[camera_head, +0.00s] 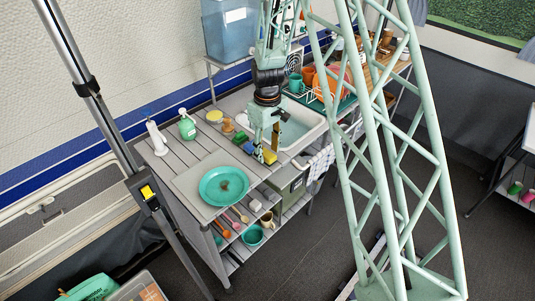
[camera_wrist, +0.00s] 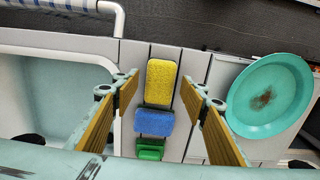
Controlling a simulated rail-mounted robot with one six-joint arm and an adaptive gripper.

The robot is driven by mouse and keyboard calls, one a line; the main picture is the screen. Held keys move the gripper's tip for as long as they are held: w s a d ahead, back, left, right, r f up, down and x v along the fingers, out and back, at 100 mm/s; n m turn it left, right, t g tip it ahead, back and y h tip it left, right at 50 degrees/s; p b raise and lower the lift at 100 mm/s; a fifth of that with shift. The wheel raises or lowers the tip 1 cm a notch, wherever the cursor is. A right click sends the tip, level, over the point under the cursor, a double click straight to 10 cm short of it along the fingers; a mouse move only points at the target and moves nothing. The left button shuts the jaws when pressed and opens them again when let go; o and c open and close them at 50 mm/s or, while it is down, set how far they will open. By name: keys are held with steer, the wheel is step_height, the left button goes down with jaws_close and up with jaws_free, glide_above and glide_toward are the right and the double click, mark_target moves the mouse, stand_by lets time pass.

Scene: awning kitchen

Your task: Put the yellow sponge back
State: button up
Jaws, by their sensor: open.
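The yellow sponge (camera_wrist: 160,82) lies on the slatted counter, and in the head view (camera_head: 269,156) it shows just below my gripper (camera_head: 267,145). In the wrist view my gripper (camera_wrist: 160,80) is open, one finger on either side of the yellow sponge, with visible gaps between. I cannot tell how far above the counter the fingertips are. A blue sponge (camera_wrist: 154,122) lies next to the yellow one, and a green sponge (camera_wrist: 150,152) lies beyond the blue one, partly cut off by my gripper's body.
A sink (camera_head: 300,130) is right beside the sponges. A teal plate (camera_head: 224,185) lies near the counter's front. A green soap bottle (camera_head: 187,127) and a white bottle (camera_head: 157,139) stand at the back left. A towel (camera_head: 321,161) hangs at the front edge. Shelves with bowls are below.

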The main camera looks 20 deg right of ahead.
step_height(320, 180, up, 10)
steer(key=shift+p, duration=0.35)
steer(key=shift+r, duration=0.1)
stand_by(0.9)
step_height(320, 180, up, 15)
steer(key=m+t, duration=0.1)
glide_above(268, 154)
steer(key=s, duration=0.8)
steer(key=s+r+m+t, duration=0.1)
steer(key=s+r+m, duration=0.1)
steer(key=s+r, duration=1)
steer(key=s+r+m+t, duration=0.1)
steer(key=s+r, duration=0.2)
steer(key=s, duration=1)
steer(key=s+r+m, duration=0.2)
steer(key=s+r, duration=0.1)
steer(key=s, duration=1)
steer(key=shift+s+r+t, duration=0.2)
steer(key=shift+r+t, duration=0.05)
steer(key=shift+t, duration=0.15)
